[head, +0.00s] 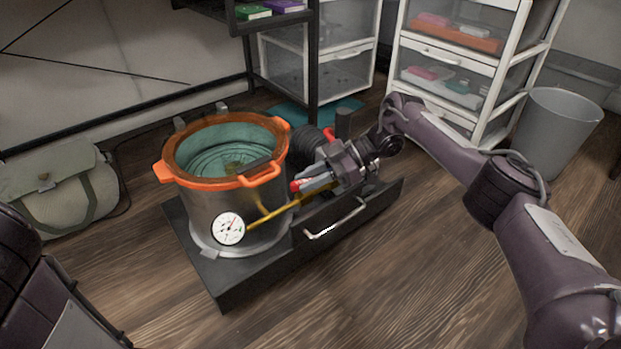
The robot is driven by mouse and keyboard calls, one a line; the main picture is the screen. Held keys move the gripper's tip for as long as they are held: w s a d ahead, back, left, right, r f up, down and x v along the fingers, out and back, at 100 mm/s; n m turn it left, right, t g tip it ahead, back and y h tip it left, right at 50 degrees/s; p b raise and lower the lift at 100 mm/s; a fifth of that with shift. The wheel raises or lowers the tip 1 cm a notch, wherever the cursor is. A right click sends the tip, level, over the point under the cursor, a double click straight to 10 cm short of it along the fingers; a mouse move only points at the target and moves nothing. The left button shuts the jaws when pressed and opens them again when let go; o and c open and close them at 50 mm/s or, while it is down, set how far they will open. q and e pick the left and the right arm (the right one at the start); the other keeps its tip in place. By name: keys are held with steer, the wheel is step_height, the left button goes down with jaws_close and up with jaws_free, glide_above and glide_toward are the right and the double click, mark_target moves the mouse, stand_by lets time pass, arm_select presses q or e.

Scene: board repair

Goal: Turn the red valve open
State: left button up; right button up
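A metal pot (235,210) with an orange rim stands on a black base (250,283), with a round gauge (228,229) on its front. A yellow hose (268,215) runs from near the gauge toward the right. A small red part (296,187), which looks like the valve handle, shows at the tips of my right gripper (308,184). The gripper reaches in from the right, over the base, and covers much of what is behind it. Whether its fingers are closed on the red part is not clear. My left arm shows at the lower left; its gripper is out of the picture.
Another red piece (328,133) shows behind my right gripper, beside a black motor-like part (308,143). A silver handle (336,220) sits on the base's front. A green bag (62,190) lies left, a grey bin (557,132) stands right. The front floor is clear.

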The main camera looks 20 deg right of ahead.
steer(key=shift+o, duration=1.4)
steer(key=shift+v, duration=1.55)
glide_toward(305, 181)
steer(key=shift+a+f+p, duration=0.3)
steer(key=shift+a+p, duration=0.15)
